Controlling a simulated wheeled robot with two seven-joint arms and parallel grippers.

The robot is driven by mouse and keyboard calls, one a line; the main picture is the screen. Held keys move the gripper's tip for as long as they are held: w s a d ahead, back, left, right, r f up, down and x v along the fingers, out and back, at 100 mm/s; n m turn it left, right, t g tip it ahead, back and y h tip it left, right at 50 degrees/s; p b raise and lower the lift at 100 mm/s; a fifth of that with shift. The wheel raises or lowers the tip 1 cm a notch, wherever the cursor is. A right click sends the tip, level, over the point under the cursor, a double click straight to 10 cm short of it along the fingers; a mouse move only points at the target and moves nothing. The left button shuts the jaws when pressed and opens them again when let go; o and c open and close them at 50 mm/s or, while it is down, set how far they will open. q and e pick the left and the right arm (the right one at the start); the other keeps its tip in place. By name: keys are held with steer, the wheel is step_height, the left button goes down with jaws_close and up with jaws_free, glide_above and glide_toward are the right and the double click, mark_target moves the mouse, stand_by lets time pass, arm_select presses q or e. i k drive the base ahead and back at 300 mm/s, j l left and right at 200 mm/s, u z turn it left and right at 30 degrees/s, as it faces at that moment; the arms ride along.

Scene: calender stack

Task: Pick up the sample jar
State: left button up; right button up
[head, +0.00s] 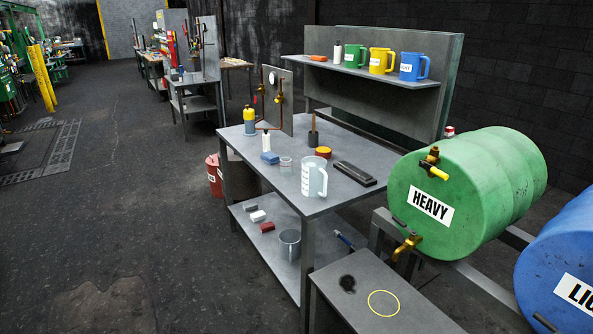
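A small clear jar (286,163), which looks like the sample jar, stands on the grey metal table (250,165) near its left front part. A blue block (270,158) lies just to its left, and a larger clear measuring jug (314,177) with a handle stands to its right, nearer me. The jar is small in the picture, so I cannot tell whether it holds anything. Neither of my grippers shows in the head view.
A white bottle (267,143), a yellow can (250,121), an orange-lidded tin (323,152) and a dark flat tray (355,173) share the tabletop. A green HEAVY drum (470,190) lies to the right. A low bench (340,306) stands in front. Floor on the left is open.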

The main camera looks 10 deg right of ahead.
mark_target(287, 164)
steer(key=i+z, duration=0.4)
steer(key=k+z, duration=0.1)
steer(key=z, duration=0.3)
steer(key=i+j+z, duration=0.15)
steer(key=j+z, duration=0.2)
steer(key=i+j+z, duration=0.15)
steer(key=j+z, duration=0.5)
steer(key=j, duration=0.15)
steer(key=i+j+z, duration=0.1)
steer(key=j+z, duration=0.25)
steer(key=j, duration=0.1)
